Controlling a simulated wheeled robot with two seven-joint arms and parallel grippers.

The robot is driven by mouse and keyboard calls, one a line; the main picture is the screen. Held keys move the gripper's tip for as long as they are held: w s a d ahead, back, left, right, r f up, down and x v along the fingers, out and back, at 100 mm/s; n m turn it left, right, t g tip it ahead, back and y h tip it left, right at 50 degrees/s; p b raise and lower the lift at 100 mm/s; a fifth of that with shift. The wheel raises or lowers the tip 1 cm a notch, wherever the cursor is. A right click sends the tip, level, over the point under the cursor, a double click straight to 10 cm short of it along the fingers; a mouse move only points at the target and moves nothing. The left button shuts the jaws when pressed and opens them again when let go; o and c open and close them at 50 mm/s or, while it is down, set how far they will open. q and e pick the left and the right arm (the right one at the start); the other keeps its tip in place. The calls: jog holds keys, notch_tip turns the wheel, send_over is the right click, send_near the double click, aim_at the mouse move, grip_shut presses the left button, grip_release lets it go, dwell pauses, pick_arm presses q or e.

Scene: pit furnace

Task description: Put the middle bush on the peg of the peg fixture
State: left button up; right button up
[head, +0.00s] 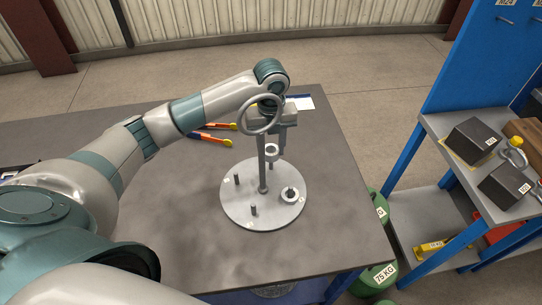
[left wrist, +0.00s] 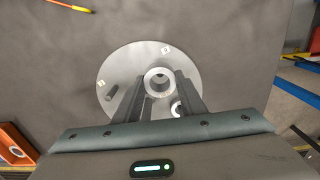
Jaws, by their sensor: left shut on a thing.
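The peg fixture is a round grey plate (head: 235,208) on the table, with short upright pegs; one peg (head: 237,179) stands bare at the left and another (head: 253,210) at the front. A grey ring-shaped bush (head: 271,149) is in my left gripper (head: 277,150), held above the far part of the plate. The left wrist view shows this bush (left wrist: 160,75) between both fingers, its hole facing the camera. My right gripper is not in view.
A tall post (head: 262,165) rises from the plate, with a large ring (head: 247,128) at its top, close to my left wrist. Orange-handled tools (head: 214,136) lie behind. A blue-framed shelf (head: 430,190) with dark weights stands right. The table's front left is clear.

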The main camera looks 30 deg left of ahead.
aim_at(271, 160)
pick_arm(q)
jog(key=shift+f, duration=0.85)
jog(key=shift+f+p, duration=0.4)
jog(key=shift+f, duration=0.15)
notch_tip(271, 160, down, 2)
jog(key=shift+f+p, duration=0.1)
jog(key=shift+p, duration=0.25)
jog(key=shift+f, duration=0.4)
